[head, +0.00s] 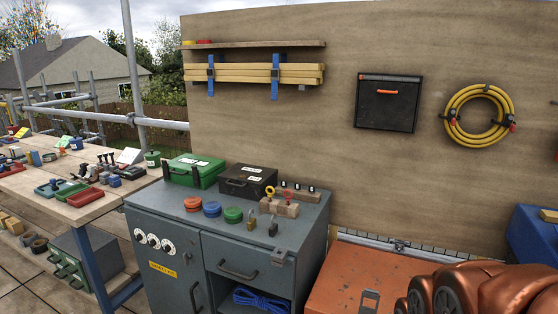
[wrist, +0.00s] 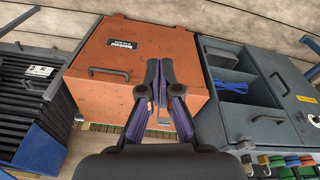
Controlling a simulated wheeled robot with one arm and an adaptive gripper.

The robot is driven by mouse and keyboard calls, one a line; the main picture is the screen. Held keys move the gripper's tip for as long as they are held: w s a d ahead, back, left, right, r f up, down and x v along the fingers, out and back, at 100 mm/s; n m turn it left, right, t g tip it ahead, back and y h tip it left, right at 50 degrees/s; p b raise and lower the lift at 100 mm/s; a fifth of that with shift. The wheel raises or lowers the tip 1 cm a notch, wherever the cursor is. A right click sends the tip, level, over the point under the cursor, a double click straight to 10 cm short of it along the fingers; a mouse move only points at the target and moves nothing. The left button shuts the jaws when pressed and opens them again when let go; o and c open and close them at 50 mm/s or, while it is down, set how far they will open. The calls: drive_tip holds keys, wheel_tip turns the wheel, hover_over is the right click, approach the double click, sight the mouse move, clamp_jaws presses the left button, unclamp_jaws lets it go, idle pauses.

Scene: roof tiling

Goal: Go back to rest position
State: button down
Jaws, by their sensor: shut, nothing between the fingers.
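My gripper (wrist: 159,68) shows in the wrist view, its two dark fingers together and nothing between them. It hangs over the orange chest (wrist: 100,75), which has a dark label and a handle. I cannot tell the height of the gripper above it. The gripper is not seen in the head view. There the copper-coloured links of my arm fill the lower right corner, in front of the same orange chest (head: 350,270).
A grey cabinet (head: 170,215) stands left of the chest, with a green case (head: 195,172), a black case (head: 247,182) and small items on top. A workbench (head: 95,210) with tools is further left. A blue object (head: 535,235) stands at right. A wooden wall rises behind.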

drive_tip(key=s+a+r+n+g+p, duration=0.2)
drive_tip(key=s+r+g+p, duration=0.1)
drive_tip(key=s+r+p, duration=0.6)
wheel_tip(320, 180, up, 3)
drive_tip(key=shift+s+f+y, duration=0.1)
drive_tip(key=shift+s+y, duration=0.1)
drive_tip(key=shift+y, duration=0.2)
